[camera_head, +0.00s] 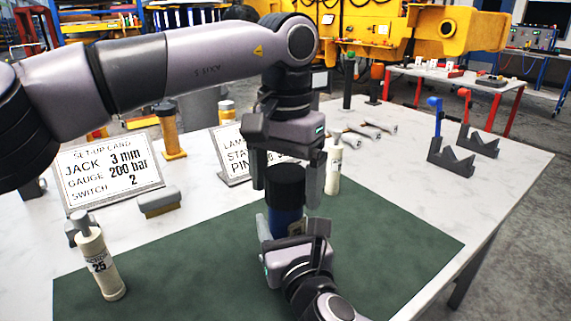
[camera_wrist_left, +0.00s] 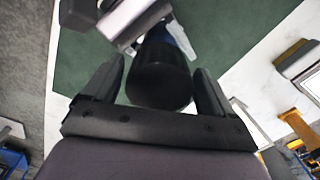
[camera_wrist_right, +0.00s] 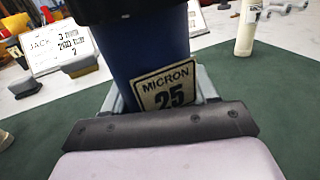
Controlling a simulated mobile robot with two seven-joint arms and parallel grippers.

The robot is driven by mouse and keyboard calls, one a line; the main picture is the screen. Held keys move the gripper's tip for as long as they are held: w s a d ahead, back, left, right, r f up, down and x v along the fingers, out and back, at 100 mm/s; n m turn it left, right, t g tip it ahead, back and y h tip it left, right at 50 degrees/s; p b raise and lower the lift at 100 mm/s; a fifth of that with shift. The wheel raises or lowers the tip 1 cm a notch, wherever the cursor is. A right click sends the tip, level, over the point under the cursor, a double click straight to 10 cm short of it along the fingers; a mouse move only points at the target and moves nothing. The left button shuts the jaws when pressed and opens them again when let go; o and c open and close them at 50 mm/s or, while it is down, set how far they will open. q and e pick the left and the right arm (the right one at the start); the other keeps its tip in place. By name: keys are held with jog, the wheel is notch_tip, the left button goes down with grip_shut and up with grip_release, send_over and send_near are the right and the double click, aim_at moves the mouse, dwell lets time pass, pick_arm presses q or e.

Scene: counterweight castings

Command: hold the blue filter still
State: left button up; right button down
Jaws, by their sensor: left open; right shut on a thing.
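The blue filter (camera_head: 286,219) stands upright on the green mat (camera_head: 190,262), with a black cap (camera_head: 285,184) on top. A label reading MICRON 25 shows on its blue body (camera_wrist_right: 146,55) in the right wrist view. My right gripper (camera_head: 291,232) is shut on the blue body, a finger on each side, low down. My left gripper (camera_head: 286,190) points down from above, open, with its fingers on either side of the black cap. The left wrist view shows the cap (camera_wrist_left: 160,82) between the spread fingers; I cannot tell whether they touch it.
A cream cylinder marked 25 (camera_head: 99,264) stands at the mat's left, and another (camera_head: 333,172) stands just right of my left gripper. Set-up card (camera_head: 108,172), brush-like block (camera_head: 160,202) and amber cylinder (camera_head: 169,132) are at left. Grey V-blocks (camera_head: 452,158) stand right. The mat's right part is clear.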

pick_arm(q)
jog(key=c, duration=1.1)
pick_arm(e)
jog(key=shift+f, duration=0.15)
pick_arm(q)
jog(key=shift+o, duration=0.2)
jog(key=n, duration=0.5)
jog(key=shift+n, duration=0.3)
jog(key=n, duration=1)
jog(key=shift+n, duration=0.4)
jog(key=n, duration=1)
jog(key=shift+n, duration=0.3)
jog(key=n, duration=0.4)
jog(key=shift+n, duration=0.3)
jog(key=n, duration=0.3)
jog(key=shift+r, duration=0.1)
jog(key=n, duration=1.9)
jog(key=shift+n, duration=0.3)
